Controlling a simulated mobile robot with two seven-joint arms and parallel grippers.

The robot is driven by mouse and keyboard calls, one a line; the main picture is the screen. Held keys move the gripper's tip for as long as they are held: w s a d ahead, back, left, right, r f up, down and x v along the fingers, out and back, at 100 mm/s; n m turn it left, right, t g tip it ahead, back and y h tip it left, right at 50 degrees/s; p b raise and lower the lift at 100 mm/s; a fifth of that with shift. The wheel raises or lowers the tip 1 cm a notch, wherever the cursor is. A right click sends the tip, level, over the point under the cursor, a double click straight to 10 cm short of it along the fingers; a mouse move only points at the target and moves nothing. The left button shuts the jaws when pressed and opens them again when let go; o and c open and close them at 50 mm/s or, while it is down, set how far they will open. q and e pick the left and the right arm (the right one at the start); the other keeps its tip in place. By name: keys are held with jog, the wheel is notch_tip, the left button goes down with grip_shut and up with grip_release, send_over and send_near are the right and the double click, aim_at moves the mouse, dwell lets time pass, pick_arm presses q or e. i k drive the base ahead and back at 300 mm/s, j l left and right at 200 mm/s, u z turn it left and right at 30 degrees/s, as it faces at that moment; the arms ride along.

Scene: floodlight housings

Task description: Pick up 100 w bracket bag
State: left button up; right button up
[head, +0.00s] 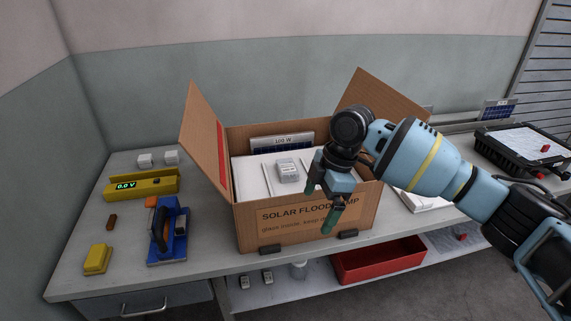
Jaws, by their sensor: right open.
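An open cardboard box (250,226) marked "SOLAR FLOOD…MP" stands on the bench. Inside it, a small grey bag (288,171) with a pale label lies on white packing (249,177); it looks like the bracket bag, but its print is too small to read. A dark panel (282,142) labelled "100 W" stands behind it at the back of the box. My right gripper (318,208) is open and empty, with green fingers, over the box's front right part. It is to the right of the bag and appears apart from it. My left gripper is out of view.
The box flaps (206,143) stand up at left and back right. A yellow meter (142,185), a blue tool (168,232) and a yellow block (97,259) lie to the left. A red bin (378,262) is on the lower shelf. A black case (520,146) is at right.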

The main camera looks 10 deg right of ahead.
aim_at(288, 172)
jog(key=i, duration=0.9)
